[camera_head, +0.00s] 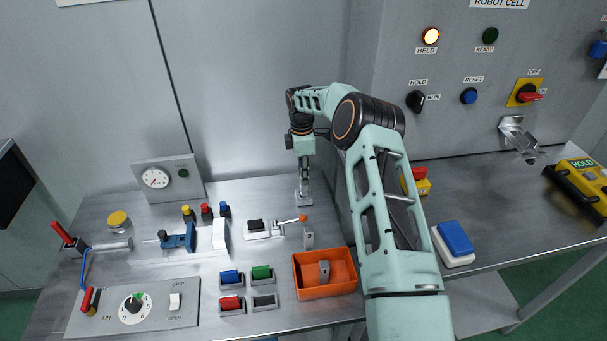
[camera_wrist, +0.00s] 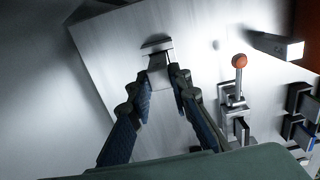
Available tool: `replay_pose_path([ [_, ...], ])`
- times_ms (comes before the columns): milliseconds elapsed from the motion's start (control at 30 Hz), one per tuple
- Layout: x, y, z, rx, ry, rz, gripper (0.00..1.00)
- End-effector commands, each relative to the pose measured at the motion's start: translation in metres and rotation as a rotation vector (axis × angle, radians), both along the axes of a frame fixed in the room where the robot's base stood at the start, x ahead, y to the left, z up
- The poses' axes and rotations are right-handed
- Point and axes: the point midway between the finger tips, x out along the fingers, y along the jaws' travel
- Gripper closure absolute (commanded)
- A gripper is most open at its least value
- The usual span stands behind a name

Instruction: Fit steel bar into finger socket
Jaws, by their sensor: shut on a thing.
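My gripper (camera_head: 304,180) points straight down over the rear of the bench, left of my forearm. In the wrist view its two fingers (camera_wrist: 161,76) are shut on a small steel bar (camera_wrist: 158,63). The bar's far end meets a grey block (camera_wrist: 156,44), which looks like the finger socket. The same block (camera_head: 303,200) stands on the bench right under the fingertips in the head view. The bar looks upright and in line with the block. I cannot tell how deep it sits, as the fingers hide part of it.
A toggle clamp with an orange ball (camera_head: 302,218) lies just in front. Several coloured blocks in holders stand left of the tray. The wall is close behind.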

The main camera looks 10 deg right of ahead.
Motion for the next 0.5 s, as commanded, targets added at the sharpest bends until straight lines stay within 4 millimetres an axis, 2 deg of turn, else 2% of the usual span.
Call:
replay_pose_path([
  [500,0.000,0.000,-0.014,0.000,0.000,0.000,1.00],
])
